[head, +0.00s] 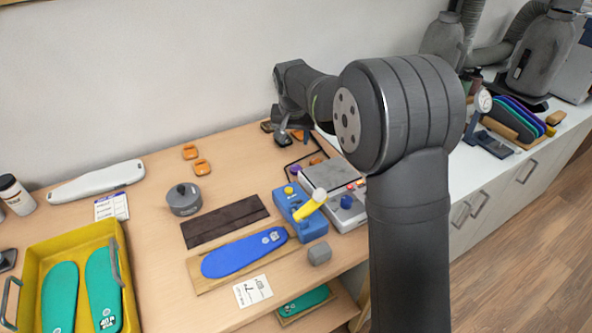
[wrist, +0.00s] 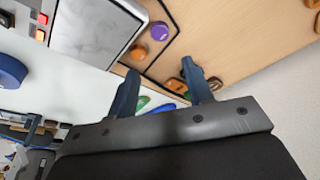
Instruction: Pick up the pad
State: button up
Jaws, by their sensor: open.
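My gripper (head: 284,132) hangs over the back of the wooden table, partly hidden by my own arm in the head view. In the wrist view its two dark blue fingers (wrist: 160,68) are spread apart with nothing held between them. The purple (head: 294,169) and orange (head: 316,160) pieces also show in the head view. I cannot tell which piece is the pad.
A grey-topped device (head: 333,175) and a blue fixture with a yellow lever (head: 305,212) stand in front of the gripper. A blue insole (head: 243,253) lies on a wooden board. A yellow tray (head: 30,262) holds green insoles.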

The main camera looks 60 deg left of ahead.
aim_at(296, 168)
jog(key=x, duration=1.4)
jog(key=shift+w+a+f, duration=0.1)
jog(key=shift+a+f, duration=0.05)
jog(key=shift+f, duration=0.2)
jog(key=c, duration=0.8)
